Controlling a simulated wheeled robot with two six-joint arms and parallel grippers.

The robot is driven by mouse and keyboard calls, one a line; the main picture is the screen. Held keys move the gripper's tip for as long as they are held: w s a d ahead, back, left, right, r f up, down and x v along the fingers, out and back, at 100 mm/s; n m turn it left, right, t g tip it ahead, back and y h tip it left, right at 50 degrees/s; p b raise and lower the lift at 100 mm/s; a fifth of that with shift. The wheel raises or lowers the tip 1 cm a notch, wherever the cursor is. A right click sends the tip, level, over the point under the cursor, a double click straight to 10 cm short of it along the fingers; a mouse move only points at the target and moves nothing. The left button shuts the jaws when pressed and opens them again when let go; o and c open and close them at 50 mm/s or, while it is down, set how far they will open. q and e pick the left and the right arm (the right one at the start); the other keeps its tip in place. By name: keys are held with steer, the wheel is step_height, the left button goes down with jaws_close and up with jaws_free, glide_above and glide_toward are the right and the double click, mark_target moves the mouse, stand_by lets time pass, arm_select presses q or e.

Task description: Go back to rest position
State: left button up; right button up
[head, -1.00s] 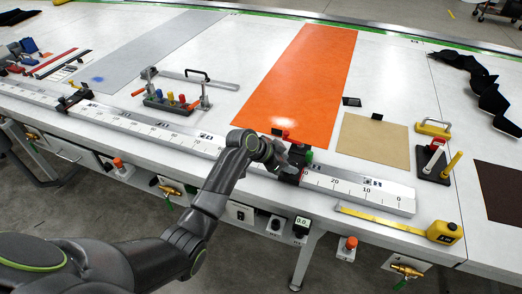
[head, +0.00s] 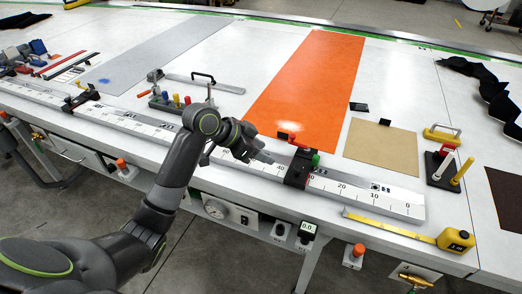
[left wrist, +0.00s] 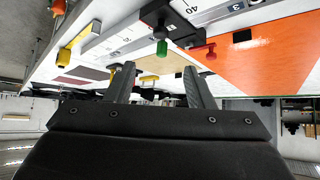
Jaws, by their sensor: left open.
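My left gripper (head: 250,150) is open and empty, above the white ruler rail (head: 352,192) and to the left of the black stop block (head: 298,170). A gap shows between the gripper and the block. The block sits on the rail with a red lever (head: 290,141) and a green knob (head: 315,159). In the left wrist view, the two fingers of my left gripper (left wrist: 158,84) stand apart with nothing between them; the green knob (left wrist: 161,47) and red lever (left wrist: 203,52) show beyond. My right gripper is not in view.
An orange sheet (head: 310,85) and a tan sheet (head: 380,145) lie on the white table. A toggle-clamp fixture (head: 180,104) stands behind my left forearm. A yellow tape measure (head: 455,240) lies at the front right. Gauges and valves line the front edge.

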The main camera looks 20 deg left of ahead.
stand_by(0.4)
arm_select(q)
steer(key=s+a+f+n+y, duration=0.2)
steer(key=s+f+n, duration=0.1)
steer(key=s+f, duration=0.55)
steer(key=s+a+f+n+g+y, duration=0.1)
steer(key=s+a+f+n+y, duration=0.15)
steer(key=s, duration=0.65)
steer(key=s+a+f+n+g+y, duration=0.1)
steer(key=s+a+f+n+y, duration=0.15)
steer(key=s, duration=0.55)
steer(key=s+a+f+n+g+y, duration=0.1)
steer(key=s+a+f+n, duration=0.2)
steer(key=s, duration=0.6)
step_height(320, 180, down, 25)
steer(key=a+m+b, duration=0.1)
steer(key=a+b, duration=0.1)
steer(key=s+d+f+g+b, duration=0.1)
steer(key=s+f+g, duration=0.1)
steer(key=s+f, duration=1.2)
steer(key=shift+s+f, duration=0.35)
steer(key=shift+f, duration=1.85)
